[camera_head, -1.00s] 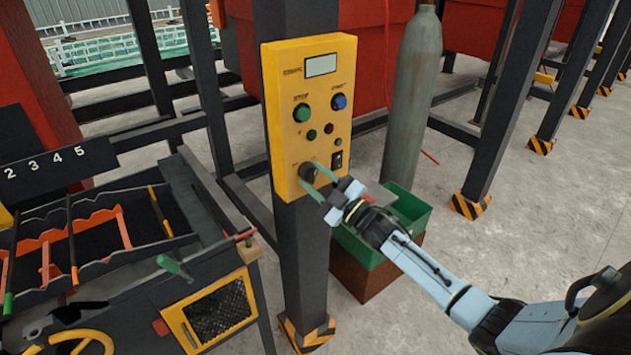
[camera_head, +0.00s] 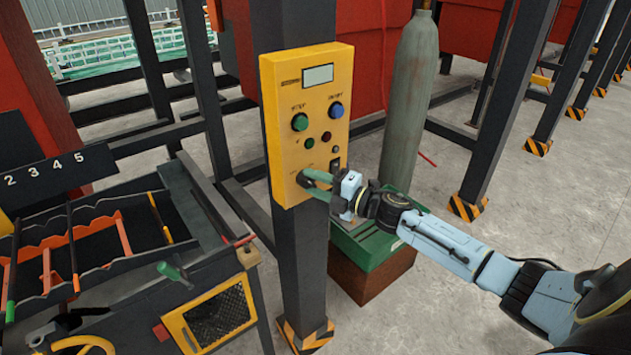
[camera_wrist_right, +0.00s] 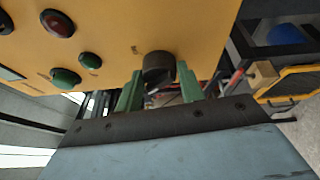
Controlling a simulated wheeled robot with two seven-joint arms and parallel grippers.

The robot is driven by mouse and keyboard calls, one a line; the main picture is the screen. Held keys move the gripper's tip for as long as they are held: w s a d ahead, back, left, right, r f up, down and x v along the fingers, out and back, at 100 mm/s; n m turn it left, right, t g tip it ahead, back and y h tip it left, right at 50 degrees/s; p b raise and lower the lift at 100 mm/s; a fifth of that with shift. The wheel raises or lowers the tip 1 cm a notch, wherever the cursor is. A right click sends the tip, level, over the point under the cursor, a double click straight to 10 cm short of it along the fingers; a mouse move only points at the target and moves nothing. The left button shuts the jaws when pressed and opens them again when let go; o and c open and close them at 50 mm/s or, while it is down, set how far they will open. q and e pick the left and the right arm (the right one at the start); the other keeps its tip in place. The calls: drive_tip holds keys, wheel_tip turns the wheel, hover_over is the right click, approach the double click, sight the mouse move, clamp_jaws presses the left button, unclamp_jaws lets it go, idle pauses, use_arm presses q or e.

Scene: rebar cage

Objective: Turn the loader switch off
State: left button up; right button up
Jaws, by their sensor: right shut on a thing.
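The yellow control box (camera_head: 310,85) is fixed to a dark post. Its loader switch, a black rotary knob, sits low on the panel; the right wrist view shows the knob (camera_wrist_right: 158,68) between my green fingertips. My right gripper (camera_head: 312,182) is at the lower part of the panel, its fingers shut on the knob. In the head view the fingers hide most of the knob. The knob's labels are too small to read. My left gripper is in neither view.
A blue button (camera_head: 337,110), a green button (camera_head: 299,122), small lamps and a black rocker switch sit on the same panel. A grey gas cylinder (camera_head: 409,100) and a green bin (camera_head: 385,245) stand behind my right arm. A slotted rack (camera_head: 90,240) is at left.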

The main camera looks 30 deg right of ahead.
drive_tip(key=shift+r+n+g, duration=0.1)
drive_tip(key=shift+n+g, duration=0.3)
drive_tip(key=shift+n, duration=0.2)
drive_tip(key=shift+p, duration=0.3)
drive_tip(key=o, duration=1)
drive_tip(key=shift+c, duration=0.2)
drive_tip(key=b+v, duration=0.2)
drive_tip(key=v, duration=1.1)
drive_tip(key=shift+s, duration=0.2)
